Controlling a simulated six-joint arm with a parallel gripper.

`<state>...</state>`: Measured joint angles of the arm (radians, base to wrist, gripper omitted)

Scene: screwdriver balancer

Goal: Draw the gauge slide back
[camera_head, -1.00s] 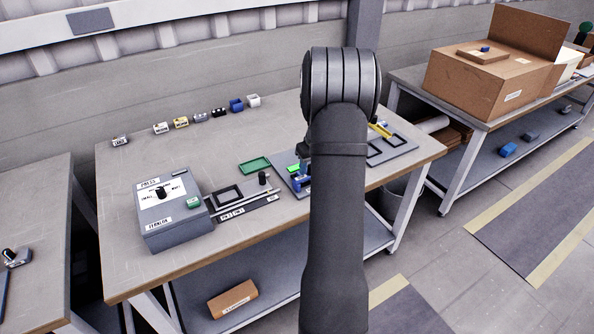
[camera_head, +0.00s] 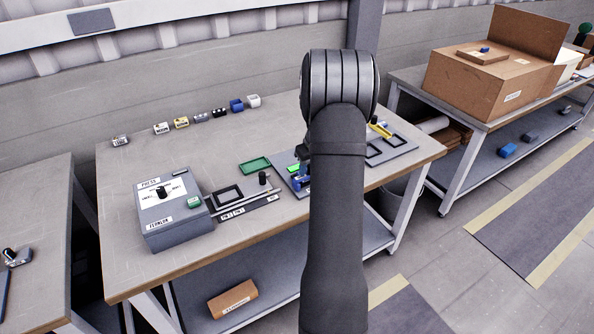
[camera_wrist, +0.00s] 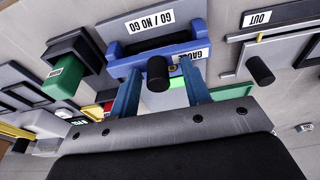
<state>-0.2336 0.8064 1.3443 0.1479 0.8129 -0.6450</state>
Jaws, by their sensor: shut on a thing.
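The blue gauge slide (camera_wrist: 190,48), marked GAUGE, lies across the grey plate (camera_wrist: 118,32) labelled GO / NO GO in the wrist view. A black round knob (camera_wrist: 158,72) stands up at its near side. My gripper (camera_wrist: 160,72) has its two blue fingers on either side of the knob, shut on the slide; the exact contact is hard to see. A bright green piece (camera_wrist: 178,92) shows between the fingers. In the head view the slide (camera_head: 302,183) is partly hidden by my arm.
A grey press box (camera_head: 172,220) with a dial stands at the left of the bench. Another black knob (camera_wrist: 260,69) stands beside the slide in the wrist view.

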